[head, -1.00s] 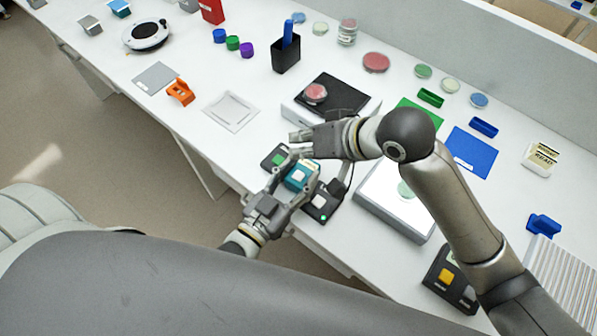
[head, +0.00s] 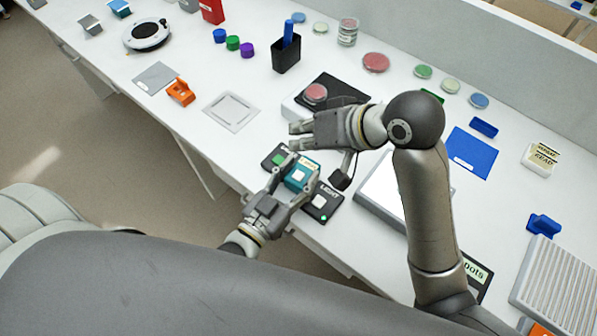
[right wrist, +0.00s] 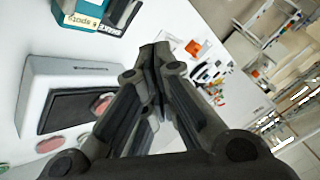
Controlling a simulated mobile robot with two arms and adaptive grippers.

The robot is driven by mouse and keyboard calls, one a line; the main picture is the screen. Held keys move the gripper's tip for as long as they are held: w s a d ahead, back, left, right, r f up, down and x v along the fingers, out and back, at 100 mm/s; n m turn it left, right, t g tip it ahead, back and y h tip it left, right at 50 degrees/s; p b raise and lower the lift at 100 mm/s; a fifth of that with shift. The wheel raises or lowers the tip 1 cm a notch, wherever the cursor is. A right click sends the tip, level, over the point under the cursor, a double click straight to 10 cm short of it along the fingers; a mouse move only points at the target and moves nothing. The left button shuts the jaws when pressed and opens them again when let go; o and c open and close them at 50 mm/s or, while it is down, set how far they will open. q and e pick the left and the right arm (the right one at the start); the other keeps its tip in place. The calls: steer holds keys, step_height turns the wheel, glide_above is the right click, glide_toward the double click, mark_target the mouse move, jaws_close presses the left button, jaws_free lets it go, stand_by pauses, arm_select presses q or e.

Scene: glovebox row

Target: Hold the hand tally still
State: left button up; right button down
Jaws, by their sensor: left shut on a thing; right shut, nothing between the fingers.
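The hand tally (head: 299,176) is a small teal box with a white key on top. My left gripper (head: 296,172) is shut on it, with fingers along its sides, at the table's front edge over a dark panel. The tally also shows at the top left of the right wrist view (right wrist: 85,14), with a label reading "spots". My right gripper (head: 293,135) is shut and empty, just above and behind the tally in the head view, apart from it. Its closed fingers fill the middle of the right wrist view (right wrist: 155,60).
A scale with a black pad (head: 338,90) bears a red dish (head: 315,93) behind my right gripper. A dark panel (head: 322,206) with keys lies beneath the tally. A white lightbox (head: 378,200) is partly hidden by my right arm. A clear tray (head: 231,111) lies left.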

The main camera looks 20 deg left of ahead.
mark_target(302, 172)
step_height(302, 172, down, 8)
steer(key=shift+f, duration=0.1)
stand_by(0.4)
stand_by(1.3)
steer(key=shift+f, duration=0.4)
steer(key=shift+d+f, duration=0.15)
steer(key=shift+f, duration=0.75)
stand_by(0.9)
steer(key=shift+r, duration=0.1)
steer(key=shift+r, duration=1)
steer(key=shift+r, duration=2.6)
